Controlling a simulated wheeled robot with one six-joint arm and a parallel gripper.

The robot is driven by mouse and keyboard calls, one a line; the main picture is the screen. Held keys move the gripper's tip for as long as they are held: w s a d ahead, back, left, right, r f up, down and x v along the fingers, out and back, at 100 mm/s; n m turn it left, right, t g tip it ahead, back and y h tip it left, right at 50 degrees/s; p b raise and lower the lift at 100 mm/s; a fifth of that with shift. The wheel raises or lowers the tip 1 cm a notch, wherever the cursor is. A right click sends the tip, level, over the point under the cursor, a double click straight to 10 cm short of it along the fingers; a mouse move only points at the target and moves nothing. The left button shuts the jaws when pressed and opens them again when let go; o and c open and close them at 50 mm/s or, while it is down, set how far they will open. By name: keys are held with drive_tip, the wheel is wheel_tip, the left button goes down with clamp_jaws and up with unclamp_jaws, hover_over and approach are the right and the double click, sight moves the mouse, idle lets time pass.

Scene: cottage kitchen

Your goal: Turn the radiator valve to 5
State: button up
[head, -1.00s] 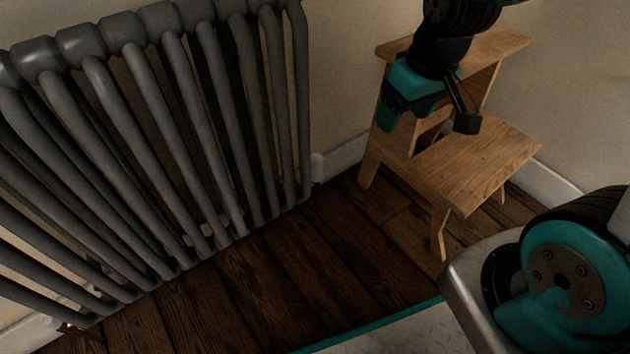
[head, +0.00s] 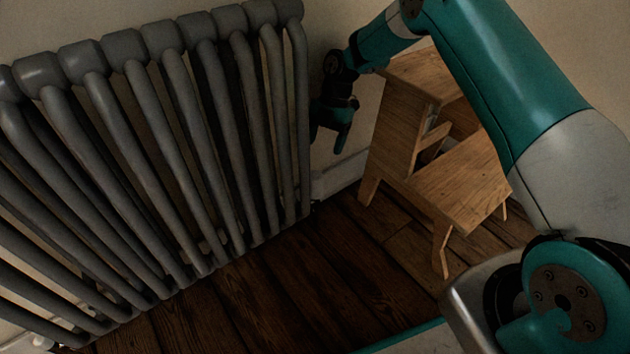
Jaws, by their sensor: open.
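The grey column radiator (head: 150,150) fills the left half of the head view. A small pale part, apparently the valve (head: 318,186), shows low at its right end, close to the skirting board. It is small and dim, and I cannot read any number or mark on it. My gripper (head: 328,138) is open and points down beside the radiator's right end, above the pale part and apart from it in the picture. Nothing shows between its fingers. Another small pale fitting (head: 42,342) shows at the radiator's lower left.
A wooden step stool (head: 440,175) stands right of the radiator against the wall, close to my forearm. Dark floorboards (head: 290,265) are clear in front of the radiator. A pale skirting board (head: 345,172) runs along the wall.

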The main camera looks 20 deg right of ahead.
sight(317, 173)
drive_tip(key=b+x, duration=0.6)
drive_tip(key=x, duration=0.5)
drive_tip(key=shift+f+b, duration=0.15)
drive_tip(key=shift+b, duration=0.15)
drive_tip(key=shift+c, duration=0.4)
